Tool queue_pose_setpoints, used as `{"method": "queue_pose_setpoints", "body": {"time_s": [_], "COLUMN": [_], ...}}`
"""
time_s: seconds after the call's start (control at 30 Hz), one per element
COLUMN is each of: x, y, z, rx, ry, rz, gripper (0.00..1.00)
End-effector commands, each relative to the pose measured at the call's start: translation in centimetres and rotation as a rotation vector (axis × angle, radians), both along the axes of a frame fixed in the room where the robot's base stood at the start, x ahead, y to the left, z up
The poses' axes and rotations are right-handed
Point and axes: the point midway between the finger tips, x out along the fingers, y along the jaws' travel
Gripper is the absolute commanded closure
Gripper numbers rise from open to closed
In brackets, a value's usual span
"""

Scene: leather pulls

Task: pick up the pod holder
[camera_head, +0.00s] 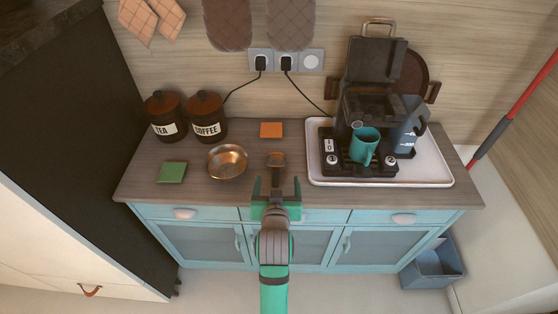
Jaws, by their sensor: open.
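My green gripper (276,184) points away from me over the counter's front edge.
A copper bowl (228,162) sits close on the left, with a green square (172,172) beyond it. An orange square (271,130) lies behind. On the right, a white tray (432,175) carries a coffee machine (372,100) and teal mug (364,146). Canisters (207,117) stand back left.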

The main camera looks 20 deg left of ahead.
Motion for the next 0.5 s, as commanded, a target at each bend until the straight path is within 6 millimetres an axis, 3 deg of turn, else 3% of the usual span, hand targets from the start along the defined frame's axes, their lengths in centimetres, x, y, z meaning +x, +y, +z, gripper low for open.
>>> {"method": "queue_pose_setpoints", "body": {"time_s": [0.5], "x": [5.2], "y": [1.6], "z": [-1.7], "rx": [0.001], "ry": [0.002], "rz": [-0.002], "gripper": [0.22]}}
